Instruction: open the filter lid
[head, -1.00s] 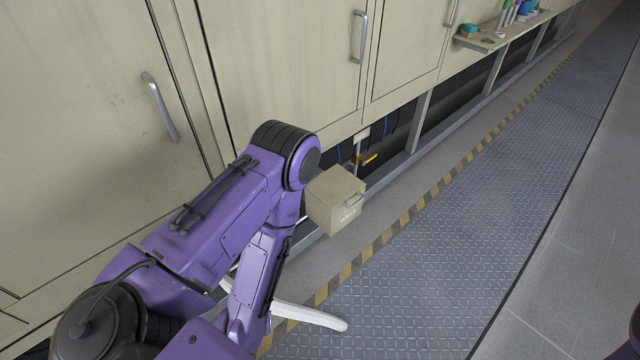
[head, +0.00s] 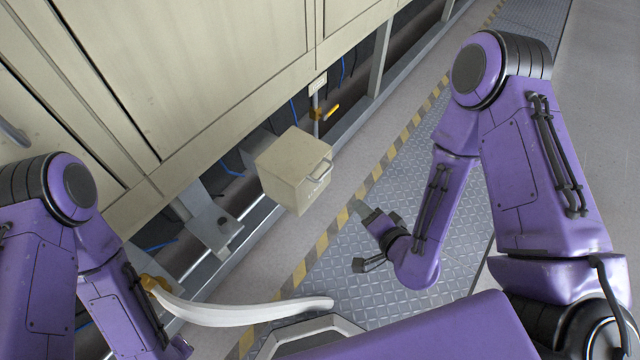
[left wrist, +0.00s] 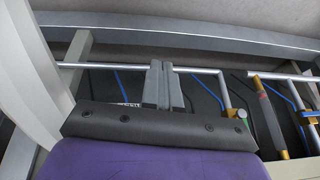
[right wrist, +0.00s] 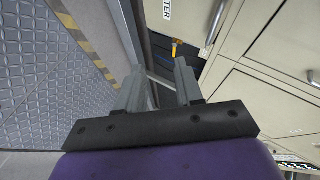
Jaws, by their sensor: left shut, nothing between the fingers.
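The filter box (head: 291,178) is a beige box with a small handle (head: 320,172) and lettering on its front, beside the lower edge of the cabinets. Its lid looks closed. My right gripper (head: 364,212) is below and right of the box, apart from it. In the right wrist view my right gripper (right wrist: 160,68) is open and empty, with part of the lettered box (right wrist: 178,10) beyond the fingertips. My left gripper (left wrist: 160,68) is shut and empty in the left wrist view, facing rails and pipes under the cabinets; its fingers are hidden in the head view.
Beige cabinets (head: 190,60) run along the left side. A valve with an orange handle (head: 331,109) stands behind the box. A metal rail (head: 245,222) and blue cables lie beneath the cabinets. The patterned metal floor (head: 330,262) with a striped edge is clear right of the box.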

